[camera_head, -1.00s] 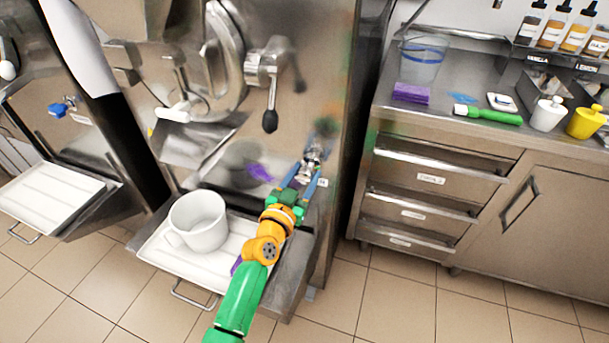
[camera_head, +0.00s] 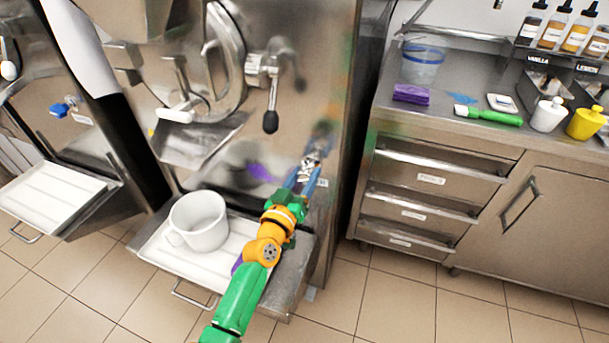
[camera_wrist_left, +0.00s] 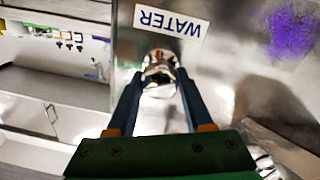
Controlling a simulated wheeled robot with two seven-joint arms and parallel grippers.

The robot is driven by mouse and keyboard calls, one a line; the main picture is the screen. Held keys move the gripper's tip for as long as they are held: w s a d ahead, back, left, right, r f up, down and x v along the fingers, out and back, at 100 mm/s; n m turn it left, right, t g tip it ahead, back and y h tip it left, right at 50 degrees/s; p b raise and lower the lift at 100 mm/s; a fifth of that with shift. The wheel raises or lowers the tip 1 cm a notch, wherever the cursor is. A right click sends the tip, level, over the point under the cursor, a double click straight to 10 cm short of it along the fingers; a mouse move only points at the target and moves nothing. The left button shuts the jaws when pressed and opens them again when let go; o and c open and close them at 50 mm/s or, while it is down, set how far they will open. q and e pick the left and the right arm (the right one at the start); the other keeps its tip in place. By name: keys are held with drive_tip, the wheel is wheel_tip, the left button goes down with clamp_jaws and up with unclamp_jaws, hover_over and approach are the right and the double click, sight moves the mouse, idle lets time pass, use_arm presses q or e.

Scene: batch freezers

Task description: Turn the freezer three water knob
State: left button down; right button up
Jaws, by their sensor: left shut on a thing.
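The water knob (camera_head: 310,162) is a small shiny metal knob on the lower right front of the nearest freezer (camera_head: 330,90). In the left wrist view the knob (camera_wrist_left: 158,68) sits between my two blue fingers, beside an upside-down WATER label (camera_wrist_left: 171,20). My left gripper (camera_head: 306,172) is shut on the knob, and its fingers partly hide it. It also shows in the left wrist view (camera_wrist_left: 156,86). My right gripper is not in view.
A white pitcher (camera_head: 199,221) stands on the white tray (camera_head: 160,253), left of my left arm. A black-knobbed lever (camera_head: 270,122) hangs above the gripper. A drawer counter (camera_head: 440,158) stands to the right. Another freezer (camera_head: 70,150) is at the left.

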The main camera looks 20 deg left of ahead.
use_arm(q)
drive_tip(key=n, duration=0.4)
drive_tip(key=shift+n, duration=0.3)
drive_tip(key=shift+a+n, duration=0.1)
drive_tip(key=shift+n, duration=2)
drive_tip(key=shift+r, duration=0.1)
drive_tip(key=shift+c, duration=1.5)
unclamp_jaws()
drive_tip(key=s, duration=0.7)
drive_tip(key=shift+a+f, duration=0.15)
drive_tip(key=shift+f, duration=0.15)
